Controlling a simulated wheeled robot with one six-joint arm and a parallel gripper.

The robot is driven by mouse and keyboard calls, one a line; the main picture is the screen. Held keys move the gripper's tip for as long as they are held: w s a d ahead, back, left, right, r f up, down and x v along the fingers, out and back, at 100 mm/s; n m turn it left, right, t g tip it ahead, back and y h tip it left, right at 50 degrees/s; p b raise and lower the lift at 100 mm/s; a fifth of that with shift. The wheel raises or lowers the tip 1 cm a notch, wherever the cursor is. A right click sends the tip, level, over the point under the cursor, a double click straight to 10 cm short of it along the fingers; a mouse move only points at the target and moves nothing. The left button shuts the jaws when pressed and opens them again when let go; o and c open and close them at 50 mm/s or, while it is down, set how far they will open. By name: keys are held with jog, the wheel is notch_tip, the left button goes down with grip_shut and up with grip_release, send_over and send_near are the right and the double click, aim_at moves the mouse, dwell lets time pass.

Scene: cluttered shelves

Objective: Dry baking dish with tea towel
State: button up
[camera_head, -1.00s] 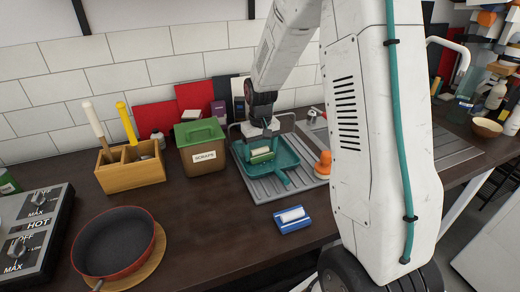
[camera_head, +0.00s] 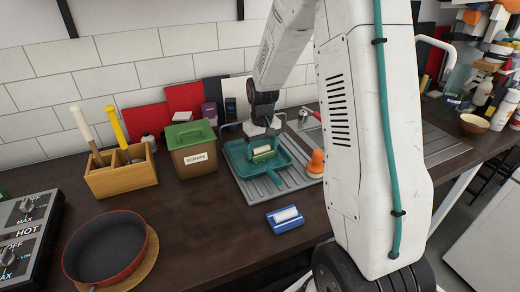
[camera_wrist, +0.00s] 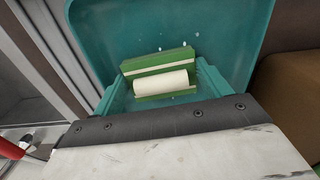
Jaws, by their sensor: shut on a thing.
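The teal baking dish (camera_head: 236,164) lies on the grey draining board, its handle toward the front right. My gripper (camera_head: 263,146) points down into it and is shut on the green tea towel (camera_head: 264,157), which has a cream stripe and a cream roll. In the wrist view the towel (camera_wrist: 160,60) is over the inside of the dish (camera_wrist: 100,35), and small whitish drops show on the dish around it. Whether the towel presses on the dish floor is hard to tell.
The ribbed draining board (camera_head: 250,188) bears an orange-knobbed thing (camera_head: 315,163) right of the dish. A blue block with a white roll (camera_head: 285,218) lies in front. A scraps bin (camera_head: 193,150) stands close left. A pan (camera_head: 105,247) is at front left. The middle counter is clear.

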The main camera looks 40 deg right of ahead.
jog(key=shift+w+a+f, duration=0.1)
jog(key=shift+w+a, duration=0.05)
jog(key=shift+a, duration=0.75)
jog(key=shift+w+a+f, duration=0.1)
jog(key=shift+a, duration=0.75)
jog(key=shift+w+r, duration=0.1)
jog(key=shift+w, duration=0.2)
jog(key=shift+s+d, duration=0.15)
jog(key=shift+d, duration=0.85)
jog(key=shift+s+d, duration=0.15)
jog(key=shift+d, duration=0.8)
jog(key=shift+a, duration=0.15)
jog(key=shift+w+a+r, duration=0.1)
jog(key=shift+w+a, duration=0.1)
jog(key=shift+a, duration=0.7)
jog(key=shift+w+a, duration=0.15)
jog(key=shift+a, duration=0.7)
jog(key=shift+r, duration=0.1)
jog(key=shift+d+r, duration=0.1)
jog(key=shift+r, duration=3.35)
